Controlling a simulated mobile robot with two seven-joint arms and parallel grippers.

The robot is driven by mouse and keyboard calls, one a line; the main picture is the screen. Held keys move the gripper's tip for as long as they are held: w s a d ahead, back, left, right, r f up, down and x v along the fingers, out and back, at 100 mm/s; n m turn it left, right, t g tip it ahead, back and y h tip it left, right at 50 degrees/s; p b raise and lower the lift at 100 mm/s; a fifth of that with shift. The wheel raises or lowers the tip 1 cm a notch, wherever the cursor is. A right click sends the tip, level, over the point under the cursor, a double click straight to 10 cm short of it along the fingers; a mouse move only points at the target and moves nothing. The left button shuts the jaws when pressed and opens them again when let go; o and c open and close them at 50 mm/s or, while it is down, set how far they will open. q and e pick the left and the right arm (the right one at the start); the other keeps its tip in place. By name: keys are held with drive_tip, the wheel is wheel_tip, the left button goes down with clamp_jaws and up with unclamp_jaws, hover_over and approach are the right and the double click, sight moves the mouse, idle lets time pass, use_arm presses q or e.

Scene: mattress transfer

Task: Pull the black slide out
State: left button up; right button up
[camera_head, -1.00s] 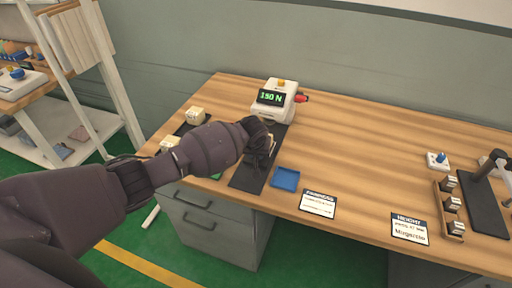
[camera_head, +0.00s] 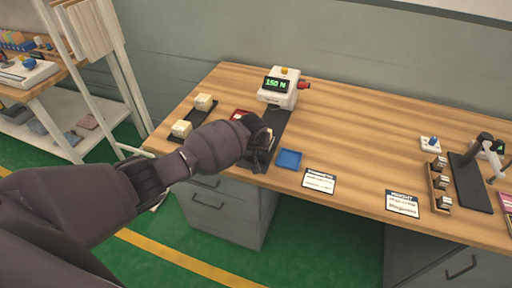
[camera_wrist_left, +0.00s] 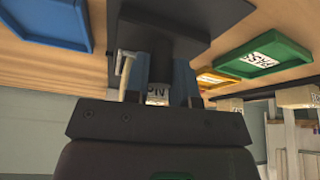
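The black slide (camera_head: 277,121) is a dark flat strip on the wooden table, running from the white force meter (camera_head: 280,88), which reads 150 N, toward the front edge. My left gripper (camera_head: 258,154) is low over the slide's front part, near the table edge, and hides it. In the left wrist view a black plate (camera_wrist_left: 225,12) lies beyond the gripper. The two bluish fingers of my left gripper (camera_wrist_left: 157,85) stand apart there, with a dark piece and a pale label between them. I cannot tell whether they grip it. My right gripper is out of view.
A blue tray (camera_head: 289,159) lies right of the slide and a red tray (camera_head: 241,115) left of it. A green tray (camera_wrist_left: 265,57) shows in the wrist view. Pale blocks (camera_head: 181,129) stand at the left. Small label cards (camera_head: 319,181) lie near the front edge.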

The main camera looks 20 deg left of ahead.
use_arm(q)
drive_tip(key=o, duration=0.4)
drive_tip(key=shift+s+f, duration=0.3)
drive_tip(key=shift+f, duration=0.15)
drive_tip(key=shift+o, duration=0.2)
drive_tip(key=shift+w, duration=0.1)
drive_tip(key=shift+r, duration=0.1)
drive_tip(key=p+v, duration=0.1)
drive_tip(key=v, duration=0.9)
drive_tip(key=shift+r+p, duration=0.3)
drive_tip(key=shift+r, duration=0.05)
